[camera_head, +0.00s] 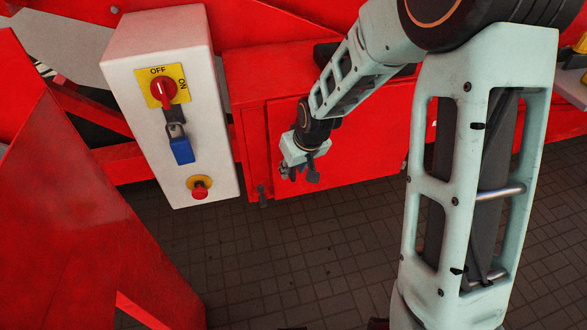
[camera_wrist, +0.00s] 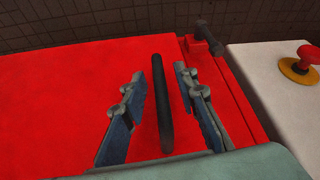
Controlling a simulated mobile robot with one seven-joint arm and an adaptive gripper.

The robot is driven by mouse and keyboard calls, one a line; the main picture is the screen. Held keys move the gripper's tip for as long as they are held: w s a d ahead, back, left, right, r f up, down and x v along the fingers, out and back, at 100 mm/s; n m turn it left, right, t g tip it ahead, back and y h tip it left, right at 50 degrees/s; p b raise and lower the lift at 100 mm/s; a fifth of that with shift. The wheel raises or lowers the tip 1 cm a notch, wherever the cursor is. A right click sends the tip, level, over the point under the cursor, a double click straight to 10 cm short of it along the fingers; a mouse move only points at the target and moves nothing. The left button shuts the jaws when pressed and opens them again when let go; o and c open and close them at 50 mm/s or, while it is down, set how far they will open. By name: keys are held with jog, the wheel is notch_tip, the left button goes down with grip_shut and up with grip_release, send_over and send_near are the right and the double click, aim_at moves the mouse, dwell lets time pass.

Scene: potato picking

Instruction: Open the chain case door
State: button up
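The chain case door (camera_head: 365,150) is a flat red panel on the red machine, and it looks shut. It also fills much of the wrist view (camera_wrist: 60,110). A black bar handle (camera_wrist: 162,105) stands on the door. My gripper (camera_wrist: 159,72) is open, with one finger on each side of the handle and a visible gap on both sides. In the head view, my gripper (camera_head: 299,173) is at the door's left part, and the handle is hard to make out there.
A white switch box (camera_head: 135,110) stands left of the door, with a red OFF/ON switch (camera_head: 163,90), a blue padlock (camera_head: 182,150) and a red button (camera_head: 200,190). A dark latch-like bolt (camera_wrist: 208,38) sits beside the door edge. Tiled floor (camera_head: 260,260) below is clear.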

grip_shut()
jog(key=shift+s, duration=0.1)
dwell(0.5)
